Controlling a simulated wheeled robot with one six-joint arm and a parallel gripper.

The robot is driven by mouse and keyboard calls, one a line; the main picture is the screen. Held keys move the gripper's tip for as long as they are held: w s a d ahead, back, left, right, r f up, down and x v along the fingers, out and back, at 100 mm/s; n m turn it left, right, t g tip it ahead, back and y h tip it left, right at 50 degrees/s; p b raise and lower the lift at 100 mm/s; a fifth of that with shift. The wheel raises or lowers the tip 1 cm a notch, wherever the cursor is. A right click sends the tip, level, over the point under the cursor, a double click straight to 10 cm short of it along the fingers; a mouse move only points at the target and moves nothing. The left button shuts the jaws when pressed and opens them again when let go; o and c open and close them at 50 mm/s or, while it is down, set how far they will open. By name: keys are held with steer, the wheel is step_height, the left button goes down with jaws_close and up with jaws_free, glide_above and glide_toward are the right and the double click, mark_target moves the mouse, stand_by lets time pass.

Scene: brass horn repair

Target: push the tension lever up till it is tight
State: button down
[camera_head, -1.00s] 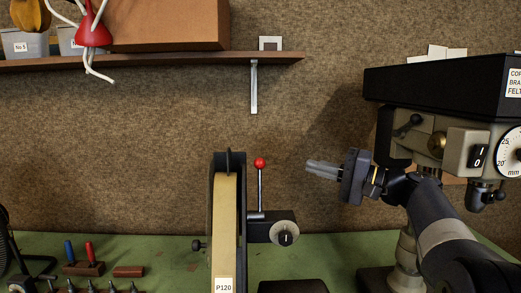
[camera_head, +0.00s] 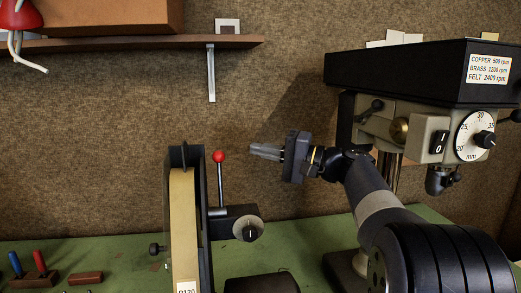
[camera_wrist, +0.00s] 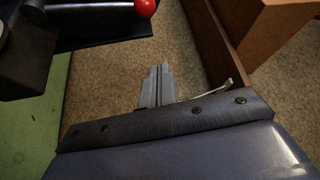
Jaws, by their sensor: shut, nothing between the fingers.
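The tension lever (camera_head: 220,183) is a thin metal rod with a red ball (camera_head: 219,156) on top. It stands about upright on the belt sander (camera_head: 183,225), beside its tan belt and above a round knob (camera_head: 247,229). My gripper (camera_head: 254,151) is shut and empty, its fingers pointing left toward the red ball. A gap lies between the fingertips and the ball, so they look apart. In the wrist view the shut fingers (camera_wrist: 156,87) show at centre, and the red ball (camera_wrist: 145,8) is at the top edge, clear of them.
A drill press (camera_head: 420,100) with a speed label and a dial stands at the right, behind my arm. A wooden shelf (camera_head: 130,43) on a metal bracket runs along the wall at upper left. Tools with blue and red handles (camera_head: 28,265) stand on the green bench (camera_head: 100,250).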

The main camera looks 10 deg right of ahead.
steer(key=p+x, duration=0.3)
steer(key=x, duration=0.5)
steer(key=s, duration=0.4)
steer(key=shift+s+a+f, duration=0.1)
steer(key=shift+s+f, duration=0.1)
steer(key=shift+f, duration=0.2)
steer(key=shift+s+f+b, duration=0.1)
steer(key=shift+f+b, duration=0.05)
steer(key=shift+b, duration=0.55)
steer(key=shift+s+n+b, duration=0.2)
steer(key=shift+n+b, duration=0.1)
steer(key=shift+b, duration=0.15)
